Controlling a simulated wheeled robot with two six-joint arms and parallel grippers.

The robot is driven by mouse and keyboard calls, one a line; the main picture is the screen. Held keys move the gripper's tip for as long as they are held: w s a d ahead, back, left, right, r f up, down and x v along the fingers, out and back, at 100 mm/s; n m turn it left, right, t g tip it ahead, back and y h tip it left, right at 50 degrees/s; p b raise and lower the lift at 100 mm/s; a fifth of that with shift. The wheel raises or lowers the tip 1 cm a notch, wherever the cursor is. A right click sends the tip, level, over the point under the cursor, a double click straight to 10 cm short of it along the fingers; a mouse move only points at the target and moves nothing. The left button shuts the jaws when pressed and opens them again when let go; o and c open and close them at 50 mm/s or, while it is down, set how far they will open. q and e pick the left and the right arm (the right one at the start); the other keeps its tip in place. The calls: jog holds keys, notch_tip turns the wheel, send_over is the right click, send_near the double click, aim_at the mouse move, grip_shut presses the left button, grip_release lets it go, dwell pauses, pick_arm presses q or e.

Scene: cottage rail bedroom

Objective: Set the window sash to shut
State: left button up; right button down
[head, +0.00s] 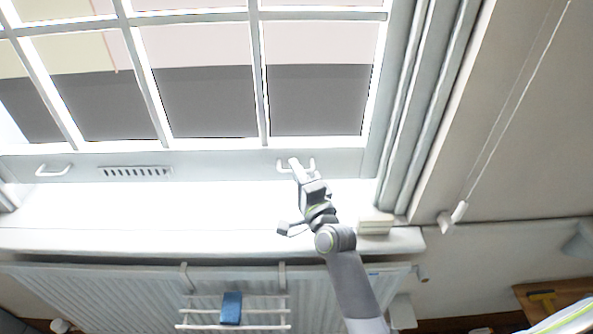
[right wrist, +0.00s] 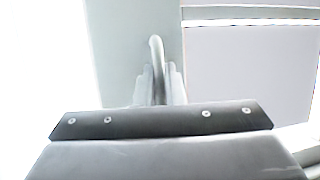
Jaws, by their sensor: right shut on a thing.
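The window sash (head: 225,163) is a pale grey frame with white glazing bars, filling the upper left of the head view. Its bottom rail carries two white lift handles, a left one (head: 53,171) and a right one (head: 312,165). My right gripper (head: 296,165) is at the right handle, shut on it. In the right wrist view the curved handle (right wrist: 156,50) runs down between the gripper's fingers (right wrist: 160,85). Bright glare below the rail hides whether the sash meets the sill (head: 200,241). My left gripper is not in view.
A radiator (head: 120,290) with a drying rack (head: 235,310) and blue cloth (head: 231,308) stands below the sill. A pale stack (head: 375,224) sits at the sill's right end. A blind cord with a white toggle (head: 453,216) hangs at right. A wooden shelf (head: 560,292) is lower right.

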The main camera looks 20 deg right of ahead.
notch_tip(320, 180, down, 4)
jog(key=b, duration=0.3)
jog(key=shift+f+b, duration=0.2)
jog(key=shift+b, duration=0.15)
jog(key=c, duration=1.5)
grip_release()
jog(key=shift+r, duration=0.15)
jog(key=shift+c, duration=0.2)
